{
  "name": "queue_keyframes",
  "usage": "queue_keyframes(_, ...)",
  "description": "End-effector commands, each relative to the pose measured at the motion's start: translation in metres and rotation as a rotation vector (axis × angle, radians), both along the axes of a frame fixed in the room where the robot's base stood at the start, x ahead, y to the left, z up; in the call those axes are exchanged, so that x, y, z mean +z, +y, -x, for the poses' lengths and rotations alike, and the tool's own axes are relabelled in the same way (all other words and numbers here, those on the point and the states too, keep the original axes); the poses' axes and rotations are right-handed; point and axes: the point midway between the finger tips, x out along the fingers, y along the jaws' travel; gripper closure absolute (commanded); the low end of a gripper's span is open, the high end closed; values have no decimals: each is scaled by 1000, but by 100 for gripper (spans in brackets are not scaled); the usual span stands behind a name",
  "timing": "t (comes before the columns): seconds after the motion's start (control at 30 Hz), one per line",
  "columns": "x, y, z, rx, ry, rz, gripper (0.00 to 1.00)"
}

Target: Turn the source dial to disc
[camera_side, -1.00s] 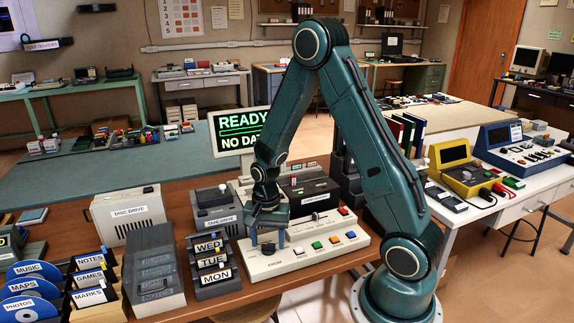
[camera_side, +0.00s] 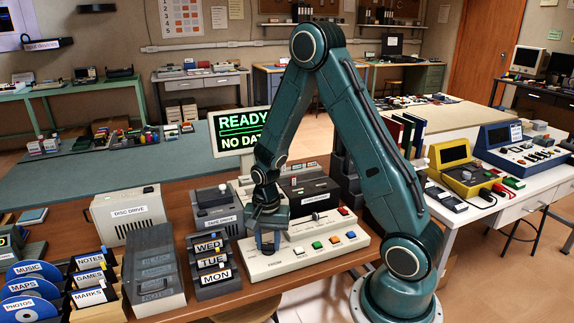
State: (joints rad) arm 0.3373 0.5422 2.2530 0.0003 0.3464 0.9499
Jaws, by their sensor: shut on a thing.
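The cream control panel (camera_side: 318,258) lies on the wooden desk and bears several coloured buttons and a slider. My gripper (camera_side: 267,246) points down over the panel's left end, above the "FROM" label. It is shut on the source dial there; the dial is mostly hidden by the fingers, so its pointer setting cannot be read. The disc drive (camera_side: 128,213), a beige labelled box, stands at the left. The tape drive (camera_side: 216,208), grey, stands between it and the panel. The monitor (camera_side: 229,134) behind my arm reads "READY" and "NO DA…", the rest hidden.
A rack of tapes marked WED, TUE and MON (camera_side: 212,262) stands just left of the panel. A grey stacked case (camera_side: 154,268) and blue labelled discs (camera_side: 30,290) are farther left. A dark box (camera_side: 306,186) stands close behind the panel.

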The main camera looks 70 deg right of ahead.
Motion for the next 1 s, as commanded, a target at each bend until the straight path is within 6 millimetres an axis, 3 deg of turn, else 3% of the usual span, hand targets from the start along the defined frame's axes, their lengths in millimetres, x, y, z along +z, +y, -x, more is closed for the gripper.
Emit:
queue_keyframes(0.27, 0, 0, 0, 114, 0, 0, 90)
queue_keyframes(1.0, 0, -1, 0, 634, 0, 0, 90)
